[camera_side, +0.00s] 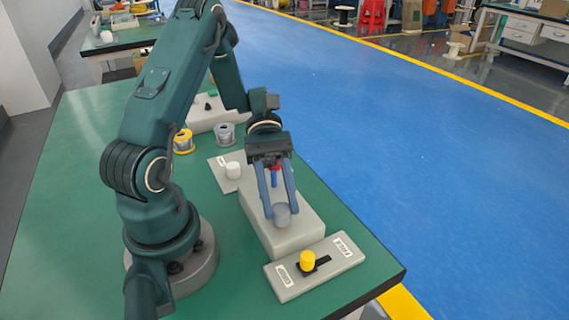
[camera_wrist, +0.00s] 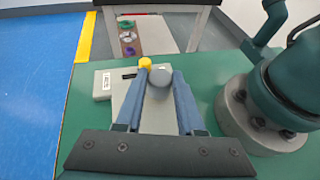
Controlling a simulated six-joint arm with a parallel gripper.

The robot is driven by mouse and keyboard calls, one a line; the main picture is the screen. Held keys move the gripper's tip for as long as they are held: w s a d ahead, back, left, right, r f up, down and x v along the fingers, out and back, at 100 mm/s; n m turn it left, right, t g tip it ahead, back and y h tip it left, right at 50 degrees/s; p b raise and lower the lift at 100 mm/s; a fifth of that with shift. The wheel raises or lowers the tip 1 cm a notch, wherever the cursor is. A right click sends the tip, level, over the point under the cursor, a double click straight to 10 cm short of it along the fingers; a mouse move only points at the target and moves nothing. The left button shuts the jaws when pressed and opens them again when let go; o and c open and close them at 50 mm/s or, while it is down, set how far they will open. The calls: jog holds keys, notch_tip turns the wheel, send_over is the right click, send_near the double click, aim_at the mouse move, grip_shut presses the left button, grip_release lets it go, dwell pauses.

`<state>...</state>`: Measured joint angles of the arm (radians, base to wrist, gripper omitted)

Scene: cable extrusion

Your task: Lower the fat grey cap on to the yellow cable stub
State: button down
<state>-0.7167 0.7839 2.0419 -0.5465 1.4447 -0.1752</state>
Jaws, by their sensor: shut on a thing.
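The fat grey cap (camera_side: 282,215) is between the fingertips of my gripper (camera_side: 281,212), which is shut on it. It hangs over the front part of a light grey block, and the side view does not clearly show the gap below. In the wrist view the cap (camera_wrist: 160,80) sits between the blue fingers. The yellow cable stub (camera_side: 307,259) stands upright on a labelled grey plate (camera_side: 338,259), in front and to the right of the cap. In the wrist view the stub (camera_wrist: 146,64) shows just beyond the cap, slightly left, partly hidden by it.
The light grey block (camera_side: 262,225) lies under my gripper. A white cylinder (camera_side: 233,170) stands on another plate behind it. A yellow spool (camera_side: 183,141) and a grey spool (camera_side: 225,134) stand farther back. The green table's edge (camera_side: 385,262) is right of the stub's plate.

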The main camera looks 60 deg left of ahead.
dwell(0.4)
jog(key=shift+c, duration=2.2)
grip_release()
jog(key=shift+o, duration=0.3)
jog(key=shift+o, duration=1.3)
notch_tip(320, 180, up, 7)
